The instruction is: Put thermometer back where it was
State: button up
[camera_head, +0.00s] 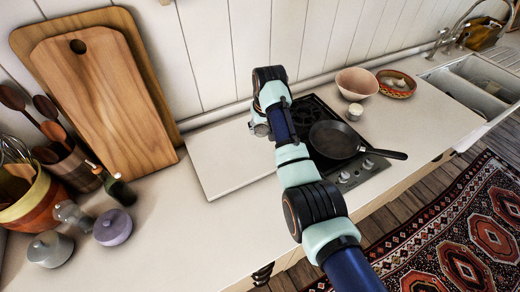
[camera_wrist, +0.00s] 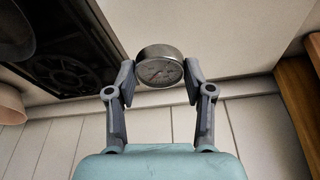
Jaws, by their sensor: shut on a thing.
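The thermometer (camera_wrist: 160,66) is a small round metal dial with a pale face, seen in the wrist view. My gripper (camera_wrist: 159,80) is shut on it, with one finger on each side of the dial. Pale countertop shows behind the dial, and I cannot tell how far it is from that surface. In the head view my arm hides the thermometer, and my wrist is over the counter between the cutting boards and the stove.
A black stove (camera_head: 322,165) carries a dark frying pan (camera_head: 336,139). Wooden cutting boards (camera_head: 105,105) lean at the wall. Jars and a utensil crock (camera_head: 28,200) stand left. The front counter is clear.

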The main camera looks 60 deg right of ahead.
aim_at(263, 137)
notch_tip(263, 137, down, 11)
jog(key=shift+r+b, duration=0.15)
jog(key=shift+b, duration=0.8)
jog(key=o, duration=1.3)
jog(key=shift+c, duration=0.2)
jog(key=p+v, duration=0.3)
jog(key=v, duration=0.9)
jog(key=shift+r, duration=0.1)
